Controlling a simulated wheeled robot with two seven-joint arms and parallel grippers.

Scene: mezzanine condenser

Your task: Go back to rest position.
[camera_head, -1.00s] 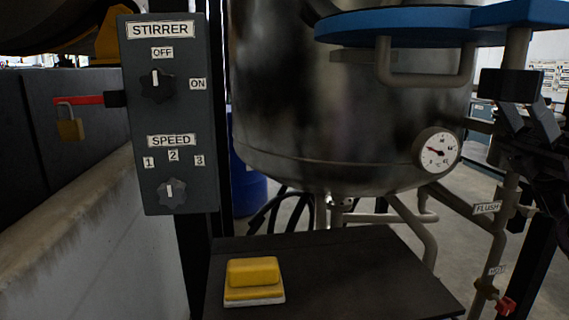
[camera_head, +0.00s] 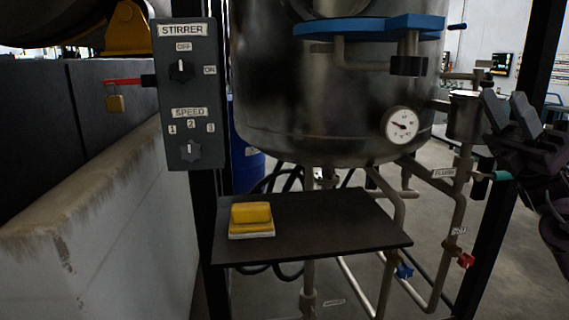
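My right gripper (camera_head: 510,112) is at the right edge of the head view, dark, with its two fingers pointing up and left. A gap shows between the fingers, and nothing is seen between them. It is in front of the pipework and appears apart from the tank. My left gripper is not in the view. The task names no other object.
The stirrer panel (camera_head: 188,95) stands left. A red valve (camera_head: 466,260) and blue valve (camera_head: 404,271) are low right.

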